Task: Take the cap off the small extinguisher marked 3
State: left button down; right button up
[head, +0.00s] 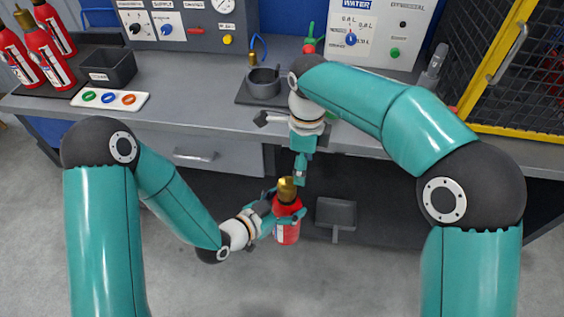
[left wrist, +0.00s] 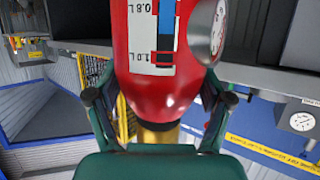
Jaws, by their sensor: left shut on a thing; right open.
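A small red extinguisher (head: 287,232) with a brass cap (head: 287,188) is held upright in front of the bench by my left gripper (head: 288,212), which is shut around its upper body. No number 3 is readable on it. In the left wrist view the extinguisher (left wrist: 150,85) fills the upper middle, with a litre scale and a round gauge (left wrist: 207,30); part of the brass cap (left wrist: 155,135) shows below, partly hidden by the gripper. My right gripper (head: 300,180) is open and points down just right of the cap; I cannot tell whether they touch.
Several red extinguishers (head: 52,62) stand at the bench's left end. A black bin (head: 107,68), a white tray with coloured rings (head: 110,99) and a dark pot (head: 263,82) stand on the bench (head: 190,100). A grey pedal-like plate (head: 336,213) is right of the held extinguisher.

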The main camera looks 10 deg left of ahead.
aim_at(283, 180)
jog(key=shift+n, duration=0.5)
jog(key=a, duration=0.1)
jog(key=s+a+r, duration=0.1)
jog(key=a+r, duration=0.1)
jog(key=shift+s+a, duration=0.2)
jog(key=shift+s, duration=0.15)
jog(key=shift+s+a, duration=0.2)
jog(key=shift+a, duration=0.15)
jog(key=shift+a+f, duration=0.1)
jog(key=shift+f, duration=0.1)
notch_tip(283, 180, down, 8)
jog(key=shift+r, duration=0.25)
